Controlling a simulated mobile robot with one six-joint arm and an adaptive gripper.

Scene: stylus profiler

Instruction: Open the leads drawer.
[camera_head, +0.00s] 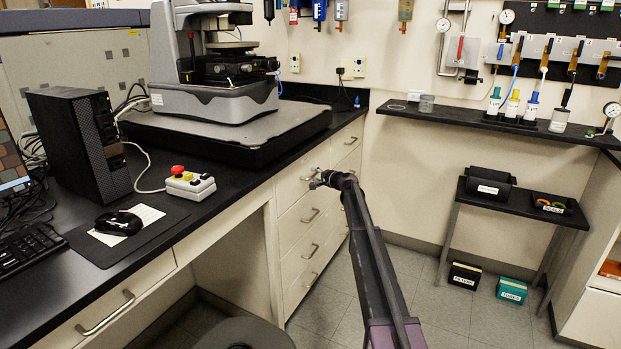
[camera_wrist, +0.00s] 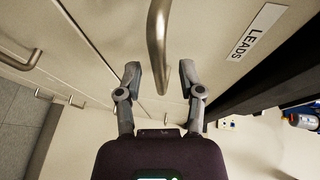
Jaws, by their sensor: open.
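The leads drawer (camera_wrist: 220,62) has a cream front, a white label reading LEADS (camera_wrist: 258,32) and a metal bar handle (camera_wrist: 158,40). Its front looks flush and closed. In the head view, it appears to be the top drawer (camera_head: 288,191) of the stack under the black counter. My gripper (camera_wrist: 159,78) is open, with one fingertip on each side of the handle's near end in the wrist view. I see gaps between the fingers and the bar. In the head view, my gripper (camera_head: 318,181) is at the drawer front, and my arm hides part of the cabinet.
Lower drawers with similar handles (camera_head: 311,215) are below. The black counter edge (camera_wrist: 275,75) runs close above the drawer. The floor (camera_head: 400,265) in front is partly clear.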

